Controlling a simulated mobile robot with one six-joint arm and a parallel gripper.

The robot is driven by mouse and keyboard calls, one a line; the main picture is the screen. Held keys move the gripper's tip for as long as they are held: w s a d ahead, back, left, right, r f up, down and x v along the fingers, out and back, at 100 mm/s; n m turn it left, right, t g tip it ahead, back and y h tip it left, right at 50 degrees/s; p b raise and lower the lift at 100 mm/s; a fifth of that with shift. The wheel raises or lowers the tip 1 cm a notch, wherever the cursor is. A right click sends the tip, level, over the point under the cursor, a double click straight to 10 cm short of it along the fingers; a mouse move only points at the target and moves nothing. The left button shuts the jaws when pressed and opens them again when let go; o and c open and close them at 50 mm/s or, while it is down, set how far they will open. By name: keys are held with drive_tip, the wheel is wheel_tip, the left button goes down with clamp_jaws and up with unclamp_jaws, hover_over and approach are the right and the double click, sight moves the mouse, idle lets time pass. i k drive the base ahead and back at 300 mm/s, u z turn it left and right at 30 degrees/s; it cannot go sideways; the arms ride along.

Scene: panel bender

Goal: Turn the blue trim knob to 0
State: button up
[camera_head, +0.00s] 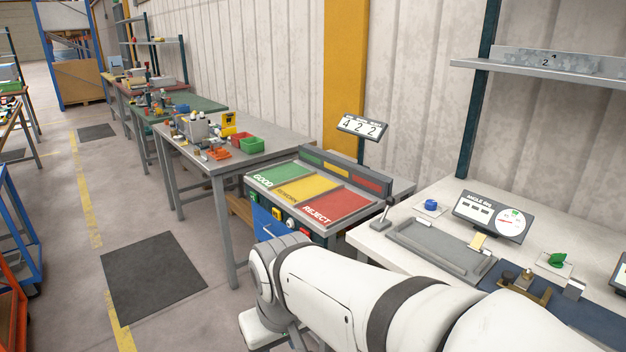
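The blue trim knob (431,203) sits on a small pale plate on the white-topped bench (390,249), towards its back left corner. It is small here, and I cannot read a pointer or scale marks on it. An angle display (491,216) with a white round dial stands to the right of the knob; its readings are too small to make out. My white arm reaches across the bottom of the picture, left of and in front of the knob. My gripper's fingers do not show.
A grey tray-like fixture (437,249) lies in front of the knob, with a small lever (381,222) at its left. A green knob (557,259) and a brass clamp (524,282) are to the right. The GOOD/REWORK/REJECT stand (337,203) is left of the bench.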

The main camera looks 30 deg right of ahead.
sight(429, 205)
drive_tip(key=z, duration=0.55)
drive_tip(key=i, duration=1)
drive_tip(key=z, duration=0.85)
drive_tip(key=k, duration=0.85)
drive_tip(key=z, duration=0.2)
drive_tip(key=i, duration=0.9)
drive_tip(key=u, duration=0.1)
